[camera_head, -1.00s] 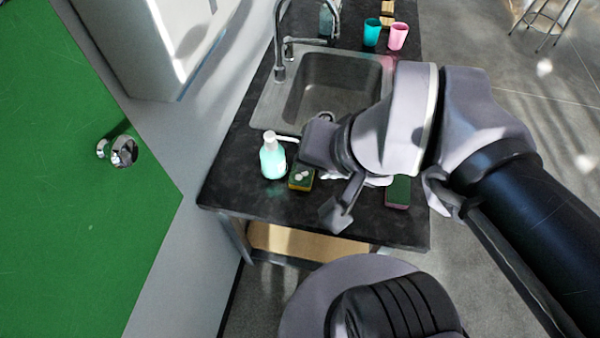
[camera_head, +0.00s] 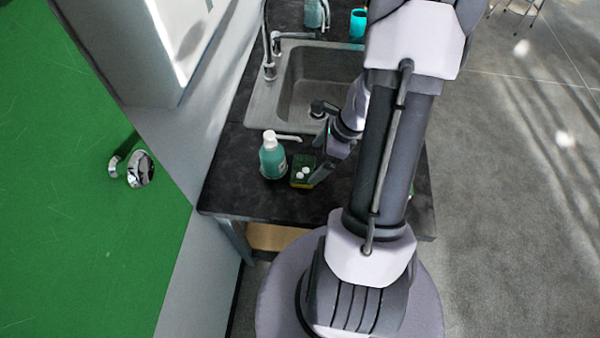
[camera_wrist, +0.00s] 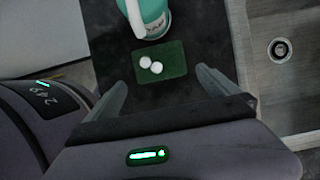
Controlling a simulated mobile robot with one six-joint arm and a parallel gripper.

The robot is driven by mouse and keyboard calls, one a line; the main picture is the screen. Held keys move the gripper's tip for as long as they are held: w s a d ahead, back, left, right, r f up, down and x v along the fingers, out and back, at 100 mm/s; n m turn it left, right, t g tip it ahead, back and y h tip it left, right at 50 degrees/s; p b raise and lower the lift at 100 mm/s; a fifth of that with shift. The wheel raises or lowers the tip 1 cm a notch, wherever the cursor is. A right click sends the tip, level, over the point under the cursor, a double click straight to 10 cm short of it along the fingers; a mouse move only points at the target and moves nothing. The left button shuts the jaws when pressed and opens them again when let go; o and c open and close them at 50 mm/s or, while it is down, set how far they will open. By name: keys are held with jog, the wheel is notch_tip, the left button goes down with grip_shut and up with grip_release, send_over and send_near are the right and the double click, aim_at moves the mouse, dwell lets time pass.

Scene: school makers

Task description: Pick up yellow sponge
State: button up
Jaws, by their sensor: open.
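The sponge (camera_head: 302,161) lies on the dark counter right of the soap bottle, with a green top and a little yellow at its side. Two small white round things lie on its top. In the wrist view its green top (camera_wrist: 174,58) faces me, just beyond the fingertips. My gripper (camera_head: 322,155) is beside the sponge on its right in the head view. In the wrist view my gripper (camera_wrist: 162,80) is open, its fingers spread to either side of the sponge with nothing between them.
A teal soap bottle (camera_head: 272,160) stands close to the sponge, also at the top of the wrist view (camera_wrist: 150,18). A steel sink (camera_head: 262,103) with a faucet (camera_head: 268,62) lies behind. A teal cup (camera_head: 357,24) stands farther back.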

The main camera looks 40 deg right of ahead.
aim_at(309, 169)
jog(key=b+x, duration=0.3)
jog(key=x, duration=0.3)
jog(key=shift+s+d+f+b, duration=0.1)
jog(key=shift+f+b, duration=0.2)
jog(key=shift+b, duration=0.05)
jog(key=shift+r, duration=0.15)
